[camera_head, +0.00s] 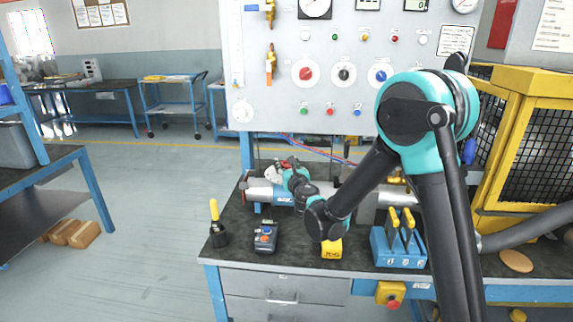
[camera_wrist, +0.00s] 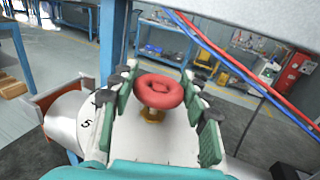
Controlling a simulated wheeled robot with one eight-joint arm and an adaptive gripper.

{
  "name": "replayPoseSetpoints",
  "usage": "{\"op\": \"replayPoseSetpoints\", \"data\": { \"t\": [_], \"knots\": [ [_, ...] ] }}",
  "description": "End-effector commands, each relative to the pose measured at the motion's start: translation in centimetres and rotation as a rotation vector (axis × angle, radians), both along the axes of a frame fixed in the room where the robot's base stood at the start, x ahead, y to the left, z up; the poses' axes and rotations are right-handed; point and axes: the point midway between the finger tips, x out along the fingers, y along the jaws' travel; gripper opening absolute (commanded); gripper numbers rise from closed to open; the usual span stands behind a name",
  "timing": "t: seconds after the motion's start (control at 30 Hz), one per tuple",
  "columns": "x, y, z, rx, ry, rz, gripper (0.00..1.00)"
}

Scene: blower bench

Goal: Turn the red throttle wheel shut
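The red throttle wheel (camera_wrist: 160,91) shows in the wrist view, a ring on a brass stem above a pale metal pipe. My gripper (camera_wrist: 162,84) is open, with one green-padded finger on each side of the wheel. The fingertips are close to the rim; I cannot tell whether either pad touches it. In the head view my gripper (camera_head: 285,170) is over the silver pipe (camera_head: 262,191) at the back of the bench. The wheel is mostly hidden there by my gripper.
A white numbered scale (camera_wrist: 84,124) is left of the fingers. Red and blue hoses (camera_wrist: 238,66) cross at the right. The bench also holds a yellow-handled tool (camera_head: 214,212), a control box (camera_head: 265,238) and a blue block with yellow handles (camera_head: 395,250). A yellow cage (camera_head: 515,130) stands right.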

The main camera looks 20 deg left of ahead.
Motion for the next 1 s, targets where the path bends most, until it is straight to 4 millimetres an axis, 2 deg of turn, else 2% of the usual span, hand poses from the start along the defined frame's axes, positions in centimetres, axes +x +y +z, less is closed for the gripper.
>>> {"op": "replayPoseSetpoints", "data": {
  "t": [0.03, 0.13, 0.57, 1.0],
  "knots": [
    [-0.01, -0.01, 0.00, 0.000, 0.000, 0.000, 0.30],
    [-0.01, -0.01, 0.00, 0.000, 0.000, 0.000, 0.17],
    [-0.12, 0.16, -0.02, 0.000, 0.000, -0.093, 0.17],
    [-0.12, 0.29, -0.03, 0.000, 0.000, -0.465, 0.17]
  ]
}}
